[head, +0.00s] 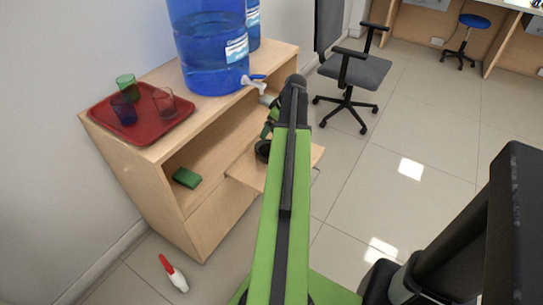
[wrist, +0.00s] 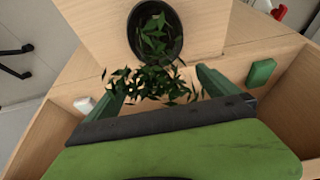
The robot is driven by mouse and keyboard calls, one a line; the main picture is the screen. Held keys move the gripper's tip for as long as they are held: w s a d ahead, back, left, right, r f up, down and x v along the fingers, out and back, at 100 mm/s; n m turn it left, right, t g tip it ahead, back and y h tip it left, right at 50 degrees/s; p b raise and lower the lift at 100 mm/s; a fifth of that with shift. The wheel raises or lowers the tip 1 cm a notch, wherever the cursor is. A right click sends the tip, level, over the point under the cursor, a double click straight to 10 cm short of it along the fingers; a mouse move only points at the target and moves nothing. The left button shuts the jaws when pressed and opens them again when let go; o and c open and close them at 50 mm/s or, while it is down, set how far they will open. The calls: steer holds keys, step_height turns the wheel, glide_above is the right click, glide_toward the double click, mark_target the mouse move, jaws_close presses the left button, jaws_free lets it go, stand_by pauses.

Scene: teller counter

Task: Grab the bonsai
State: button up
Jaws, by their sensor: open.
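The bonsai's green foliage (wrist: 150,82) and its dark round pot (wrist: 152,52) show in the wrist view. The pot is on a light wooden board. My gripper (wrist: 160,86) is open, with one green finger on each side of the foliage. I cannot tell whether the fingers touch the leaves. In the head view my arm hides most of the bonsai; part of its dark pot (head: 262,151) shows at the arm's left edge.
A wooden cabinet (head: 150,205) holds a red tray (head: 110,128) with several cups and blue water jugs (head: 208,50) on top. A green box (head: 187,178) lies on its shelf. A pull-out board (head: 244,172) juts out. A red-and-white bottle (head: 173,274) is on the floor.

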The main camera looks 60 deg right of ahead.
steer(key=shift+b+x, duration=0.3)
steer(key=shift+x, duration=0.7)
steer(key=shift+r, duration=0.15)
steer(key=shift+c, duration=0.5)
steer(key=c, duration=2)
steer(key=shift+r+p, duration=0.1)
steer(key=shift+p, duration=0.25)
